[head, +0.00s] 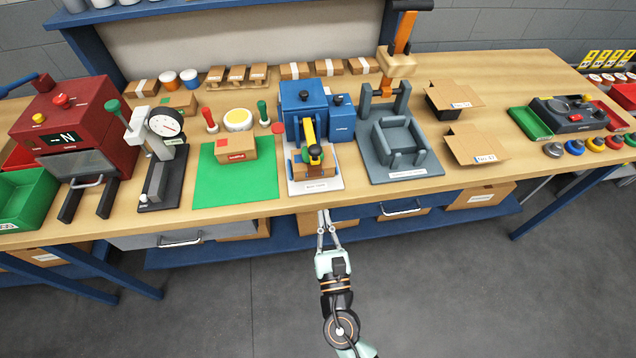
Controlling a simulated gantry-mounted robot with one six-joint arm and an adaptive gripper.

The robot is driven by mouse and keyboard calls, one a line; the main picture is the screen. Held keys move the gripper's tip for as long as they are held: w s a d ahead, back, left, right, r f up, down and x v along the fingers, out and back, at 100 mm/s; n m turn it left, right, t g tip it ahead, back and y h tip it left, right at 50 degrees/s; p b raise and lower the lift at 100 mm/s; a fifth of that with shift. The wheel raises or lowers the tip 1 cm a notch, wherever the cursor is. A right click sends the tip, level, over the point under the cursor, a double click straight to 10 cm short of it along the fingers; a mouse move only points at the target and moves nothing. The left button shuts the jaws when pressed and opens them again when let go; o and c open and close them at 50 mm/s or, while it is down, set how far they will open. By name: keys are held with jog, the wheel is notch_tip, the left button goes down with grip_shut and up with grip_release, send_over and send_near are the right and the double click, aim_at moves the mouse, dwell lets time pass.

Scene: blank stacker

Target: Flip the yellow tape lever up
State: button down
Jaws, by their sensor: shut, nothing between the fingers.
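The yellow tape lever (309,136) is on the front of the blue tape machine (300,100) in the middle of the workbench. It runs down the front to a dark knob at its lower end, just over a small cardboard box (299,169) on the white base plate (328,184). My gripper (324,213) is in front of the bench's front edge, below the machine in the picture and apart from the lever. Its fingers are together and empty.
A green mat (210,185) with a box lies left of the machine. A grey fixture (390,148) stands to the right, with open boxes (476,143) beyond it. The bench's front edge (250,213) lies between my gripper and the machine. Floor space around my arm is clear.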

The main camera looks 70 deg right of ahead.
aim_at(315, 159)
jog(key=shift+r, duration=0.1)
jog(key=x, duration=1)
jog(key=shift+r+p, duration=0.1)
jog(key=shift+p, duration=0.2)
notch_tip(315, 159, up, 3)
jog(key=p, duration=0.2)
jog(key=shift+d+p, duration=0.15)
jog(key=shift+p, duration=0.15)
jog(key=shift+r, duration=0.5)
jog(key=shift+p, duration=0.35)
